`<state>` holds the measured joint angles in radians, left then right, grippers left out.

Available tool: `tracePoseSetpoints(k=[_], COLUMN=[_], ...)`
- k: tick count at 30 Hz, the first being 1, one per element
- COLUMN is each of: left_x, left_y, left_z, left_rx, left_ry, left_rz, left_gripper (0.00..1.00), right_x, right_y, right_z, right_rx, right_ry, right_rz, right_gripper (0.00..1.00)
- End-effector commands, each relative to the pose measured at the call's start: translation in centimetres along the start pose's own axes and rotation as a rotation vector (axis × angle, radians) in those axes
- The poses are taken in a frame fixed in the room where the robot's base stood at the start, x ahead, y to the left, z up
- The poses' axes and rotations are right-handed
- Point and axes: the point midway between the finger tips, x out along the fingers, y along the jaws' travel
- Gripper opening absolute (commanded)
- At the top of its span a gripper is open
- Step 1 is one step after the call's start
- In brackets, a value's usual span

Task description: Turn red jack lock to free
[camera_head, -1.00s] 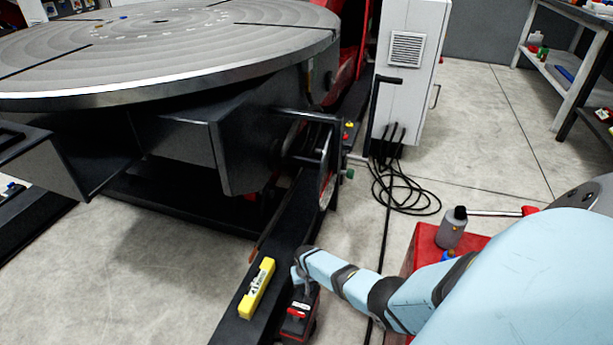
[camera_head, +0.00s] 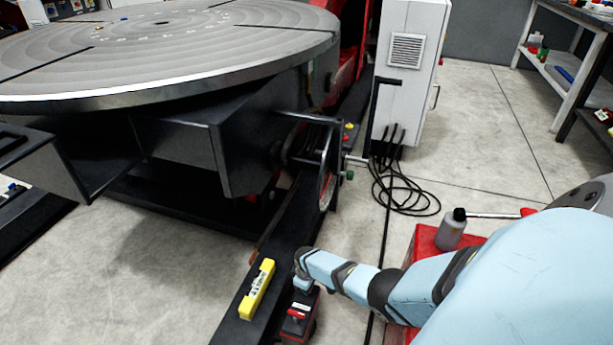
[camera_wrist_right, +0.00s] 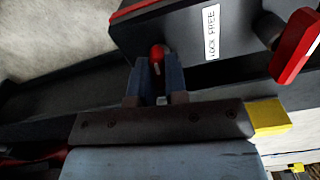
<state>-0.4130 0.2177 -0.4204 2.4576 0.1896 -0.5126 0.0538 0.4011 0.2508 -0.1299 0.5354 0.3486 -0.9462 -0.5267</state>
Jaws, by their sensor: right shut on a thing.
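The jack, a black and red box (camera_head: 298,318), stands on the floor beside the dark beam. In the right wrist view its dark top (camera_wrist_right: 170,35) carries a white label (camera_wrist_right: 211,32) reading LOCK and FREE. The red jack lock (camera_wrist_right: 157,55), a small rounded knob, sits between the two fingers of my right gripper (camera_wrist_right: 157,75), near the label's LOCK end. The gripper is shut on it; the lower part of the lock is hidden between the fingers. In the head view my right wrist hides most of this gripper. My left gripper is not in view.
A larger red handle (camera_wrist_right: 298,45) on a dark pivot stands right of the label. A yellow level (camera_head: 257,290) lies on the dark beam (camera_head: 285,235). The round table (camera_head: 160,45) is at upper left. A red box with a grey bottle (camera_head: 451,231) is near my arm.

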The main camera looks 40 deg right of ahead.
Motion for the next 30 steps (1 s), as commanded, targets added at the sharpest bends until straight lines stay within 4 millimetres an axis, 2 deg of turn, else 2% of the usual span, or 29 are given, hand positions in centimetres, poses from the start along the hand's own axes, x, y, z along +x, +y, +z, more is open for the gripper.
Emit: tracePoseSetpoints(k=[10, 26, 27, 30], left_x=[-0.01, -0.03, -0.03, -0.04], left_y=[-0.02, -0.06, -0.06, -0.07], left_z=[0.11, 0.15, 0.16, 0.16], left_rx=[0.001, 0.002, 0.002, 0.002], left_ry=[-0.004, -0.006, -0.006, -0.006], left_rz=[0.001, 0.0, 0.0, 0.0], left_gripper=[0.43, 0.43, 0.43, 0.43], right_x=[0.09, 0.09, 0.09, 0.08], right_y=[-0.04, -0.04, -0.04, -0.04], right_z=[0.14, 0.15, 0.15, 0.12], right_rx=[-0.132, -0.154, -0.154, -0.153], right_ry=[-0.003, -0.003, -0.003, -0.002], right_rz=[-0.001, -0.001, -0.001, -0.001], right_gripper=[0.0, 0.0, 0.21, 0.39])
